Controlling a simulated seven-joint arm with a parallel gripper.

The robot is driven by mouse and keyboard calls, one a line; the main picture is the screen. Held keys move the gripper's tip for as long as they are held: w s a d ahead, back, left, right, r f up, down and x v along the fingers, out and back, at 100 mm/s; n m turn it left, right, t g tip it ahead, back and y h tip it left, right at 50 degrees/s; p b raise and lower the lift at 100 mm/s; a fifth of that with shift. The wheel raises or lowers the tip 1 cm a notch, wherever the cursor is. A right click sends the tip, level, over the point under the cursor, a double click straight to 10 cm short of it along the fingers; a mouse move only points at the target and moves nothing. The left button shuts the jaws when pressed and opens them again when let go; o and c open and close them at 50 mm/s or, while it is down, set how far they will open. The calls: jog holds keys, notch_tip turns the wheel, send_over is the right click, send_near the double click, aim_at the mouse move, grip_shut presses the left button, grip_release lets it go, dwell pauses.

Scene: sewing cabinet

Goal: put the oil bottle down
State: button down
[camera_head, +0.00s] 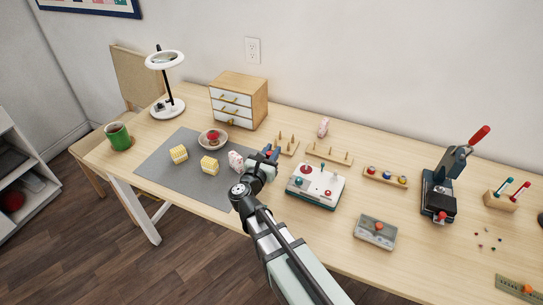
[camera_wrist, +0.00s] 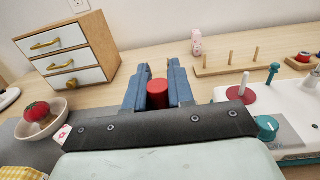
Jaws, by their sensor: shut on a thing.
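My gripper (camera_head: 270,153) has blue fingers and is over the table just right of the grey mat (camera_head: 198,187). In the wrist view the fingers (camera_wrist: 157,75) are shut on the oil bottle, whose round red top (camera_wrist: 157,92) shows between them. The rest of the bottle is hidden behind the gripper's dark plate. In the head view the fingers and wrist hide most of it. I cannot tell whether its base touches the table.
A drawer cabinet (camera_head: 240,98) stands behind the mat, with a bowl (camera_head: 214,138) in front. Peg boards (camera_head: 330,154) lie behind and right of my gripper. A white control box (camera_head: 315,186) is close on the right. A patterned pinkish item (camera_head: 235,160) is close on the left.

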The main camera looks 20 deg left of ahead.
jog(key=shift+f, duration=0.8)
jog(key=shift+f, duration=0.1)
jog(key=c, duration=1)
grip_release()
jog(key=shift+o, duration=0.2)
jog(key=s, duration=1.2)
